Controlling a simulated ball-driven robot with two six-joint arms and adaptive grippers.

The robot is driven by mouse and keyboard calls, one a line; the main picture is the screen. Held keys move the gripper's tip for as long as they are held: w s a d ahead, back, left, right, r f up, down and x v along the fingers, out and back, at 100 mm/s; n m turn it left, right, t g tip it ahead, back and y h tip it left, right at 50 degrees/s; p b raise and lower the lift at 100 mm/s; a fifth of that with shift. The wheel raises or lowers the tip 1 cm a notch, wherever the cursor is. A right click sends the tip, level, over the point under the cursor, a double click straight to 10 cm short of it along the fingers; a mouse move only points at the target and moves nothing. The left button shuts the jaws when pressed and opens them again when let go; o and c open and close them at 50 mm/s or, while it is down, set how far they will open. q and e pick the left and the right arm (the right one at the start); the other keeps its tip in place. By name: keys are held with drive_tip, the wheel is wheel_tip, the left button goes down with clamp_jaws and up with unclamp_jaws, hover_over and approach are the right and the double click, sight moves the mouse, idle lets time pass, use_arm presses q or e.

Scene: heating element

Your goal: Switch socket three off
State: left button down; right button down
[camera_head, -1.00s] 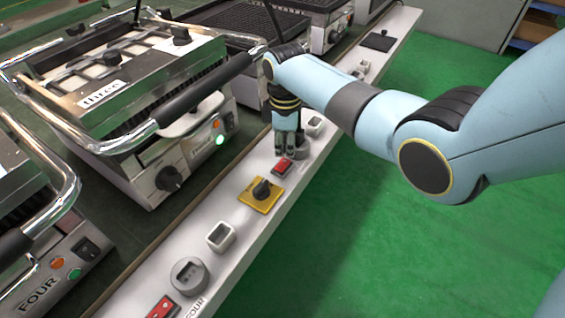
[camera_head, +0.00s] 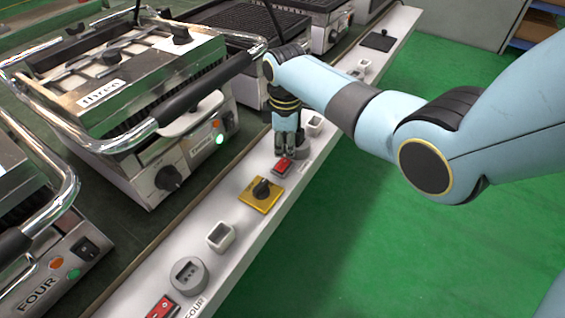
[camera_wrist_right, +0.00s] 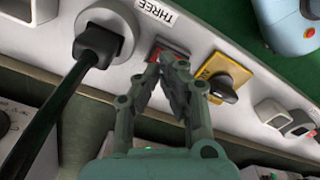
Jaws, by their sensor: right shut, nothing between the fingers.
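The red switch of socket three (camera_head: 283,166) sits on the white rail, and it also shows in the right wrist view (camera_wrist_right: 172,52) beside the label "THREE" (camera_wrist_right: 157,10). My right gripper (camera_head: 287,156) is shut and empty, pointing down with its fingertips at the switch. In the right wrist view the fingertips (camera_wrist_right: 168,62) overlap the switch's edge and hide part of it. I cannot tell whether they touch it. The round grey socket (camera_wrist_right: 104,30) beside it holds a black plug (camera_wrist_right: 97,42). My left gripper is not in view.
A yellow plate with a black rotary knob (camera_head: 261,190) lies just nearer along the rail (camera_head: 235,215). Grill three (camera_head: 150,100) stands behind, its green lamp (camera_head: 219,139) lit. Another red switch (camera_head: 160,308) is at the rail's near end. Green floor is free to the right.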

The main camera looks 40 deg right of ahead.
sight(285, 160)
drive_tip(key=shift+f+b, duration=0.75)
drive_tip(key=shift+f, duration=0.5)
idle(0.4)
drive_tip(key=shift+s+r, duration=0.1)
wheel_tip(285, 160, up, 7)
drive_tip(key=p, duration=0.7)
drive_tip(key=shift+p, duration=0.3)
